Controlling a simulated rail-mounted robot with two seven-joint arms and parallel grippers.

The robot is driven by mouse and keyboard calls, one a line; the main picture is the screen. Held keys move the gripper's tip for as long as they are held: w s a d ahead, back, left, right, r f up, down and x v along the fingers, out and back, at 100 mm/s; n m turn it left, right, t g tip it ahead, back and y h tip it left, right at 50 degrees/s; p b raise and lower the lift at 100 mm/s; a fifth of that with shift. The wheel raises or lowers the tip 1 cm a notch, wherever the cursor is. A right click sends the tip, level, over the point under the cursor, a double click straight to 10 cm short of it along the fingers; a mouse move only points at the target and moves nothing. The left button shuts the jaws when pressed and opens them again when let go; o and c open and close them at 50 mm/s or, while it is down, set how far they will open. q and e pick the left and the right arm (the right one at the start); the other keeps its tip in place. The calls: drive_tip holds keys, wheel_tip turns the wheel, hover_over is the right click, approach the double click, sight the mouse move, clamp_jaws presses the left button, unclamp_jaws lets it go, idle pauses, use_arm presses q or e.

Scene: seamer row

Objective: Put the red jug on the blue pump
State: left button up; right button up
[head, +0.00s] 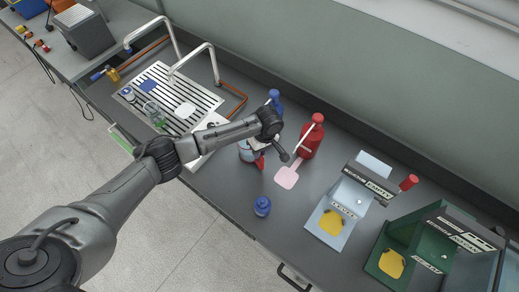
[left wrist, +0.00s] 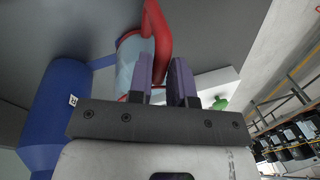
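The red jug (head: 246,154), pale-bodied with red trim, is partly hidden by my left arm in the head view. In the left wrist view its red handle (left wrist: 158,30) runs down between the fingertips. My left gripper (left wrist: 163,75) is narrowed around that handle; the exact contact is hidden. The blue pump (head: 274,100) stands just behind the jug, and its body (left wrist: 50,115) fills the left of the wrist view. A blue strip (left wrist: 105,62) reaches from the pump toward the jug; whether the jug rests on its pad is hidden. My right gripper is not in view.
A red pump (head: 311,138) with a pink pad (head: 287,178) stands close to the right. A blue-capped jar (head: 262,206) is near the front edge. Light-blue (head: 335,215) and green (head: 400,255) seamers stand further right. A slatted drainer (head: 185,95) lies left.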

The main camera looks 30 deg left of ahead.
use_arm(q)
drive_tip(key=o, duration=0.4)
drive_tip(key=shift+r, duration=0.1)
wheel_tip(320, 180, up, 12)
drive_tip(key=w+d+p, duration=0.1)
drive_tip(key=w, duration=0.1)
drive_tip(key=s+d+f+m+h, duration=0.1)
drive_tip(key=s+d+f+m, duration=0.2)
drive_tip(key=s, duration=0.2)
drive_tip(key=s+d+f+m+t+h, duration=0.1)
drive_tip(key=s+d+f+m, duration=0.2)
drive_tip(key=s+f, duration=0.1)
drive_tip(key=s+d+f+m+t, duration=0.1)
drive_tip(key=s+d+f+m, duration=0.2)
drive_tip(key=s, duration=0.3)
drive_tip(key=shift+s+d+f+h, duration=0.3)
drive_tip(key=shift+f+h, duration=0.05)
drive_tip(key=shift+h, duration=0.05)
drive_tip(key=s+a+r+m+t, duration=0.1)
drive_tip(key=s+a+m, duration=0.1)
drive_tip(key=s, duration=0.4)
drive_tip(key=s+a+r+m+t+y, duration=0.1)
drive_tip(key=s+a+m, duration=0.1)
drive_tip(key=s, duration=0.3)
drive_tip(key=s+a+m+t, duration=0.1)
drive_tip(key=s+a+m, duration=0.1)
drive_tip(key=s, duration=0.4)
drive_tip(key=shift+s+a+r+t+y, duration=0.3)
drive_tip(key=shift+s+r, duration=0.05)
drive_tip(key=shift+r, duration=0.05)
